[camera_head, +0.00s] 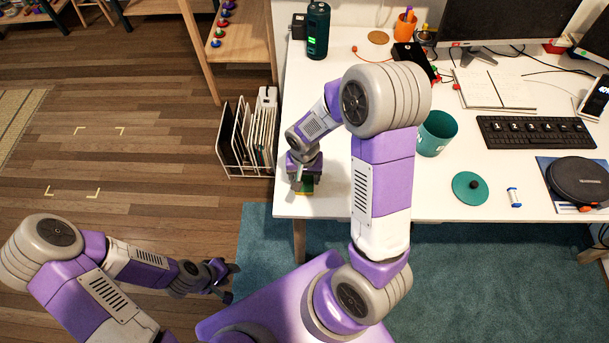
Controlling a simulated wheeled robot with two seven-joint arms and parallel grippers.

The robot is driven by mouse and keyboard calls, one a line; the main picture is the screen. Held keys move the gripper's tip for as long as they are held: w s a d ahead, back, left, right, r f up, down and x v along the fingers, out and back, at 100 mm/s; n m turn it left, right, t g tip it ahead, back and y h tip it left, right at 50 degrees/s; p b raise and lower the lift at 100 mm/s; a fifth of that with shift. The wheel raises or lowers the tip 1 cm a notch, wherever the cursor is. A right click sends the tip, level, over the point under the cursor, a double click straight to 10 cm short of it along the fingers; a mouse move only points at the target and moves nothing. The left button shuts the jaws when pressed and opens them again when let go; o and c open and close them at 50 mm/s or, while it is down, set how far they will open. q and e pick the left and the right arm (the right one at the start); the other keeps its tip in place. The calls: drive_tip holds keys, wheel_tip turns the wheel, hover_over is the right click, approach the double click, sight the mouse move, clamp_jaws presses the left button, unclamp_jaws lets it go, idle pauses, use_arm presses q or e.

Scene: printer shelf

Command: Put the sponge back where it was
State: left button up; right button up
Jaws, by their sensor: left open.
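A small green and yellow sponge (306,185) is at the left front corner of the white desk (330,203). My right gripper (303,182) points down over it, with a finger visible at its left side. The gripper hides much of the sponge, and I cannot tell whether the fingers press on it or whether it touches the desk. My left gripper (229,282) is open and empty, low over the floor to the left of the desk.
A teal cup (437,133), a teal round lid (469,187), a keyboard (536,132) and a dark round case (579,182) are on the desk. A white wire rack (248,140) stands on the floor at the desk's left. A dark green speaker (317,30) stands at the back left.

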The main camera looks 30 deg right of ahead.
sight(304, 178)
drive_tip(key=shift+o, duration=1.4)
drive_tip(key=shift+r, duration=0.1)
drive_tip(key=shift+r+p, duration=0.3)
wheel_tip(304, 178, up, 12)
drive_tip(key=p, duration=0.3)
drive_tip(key=shift+f, duration=0.2)
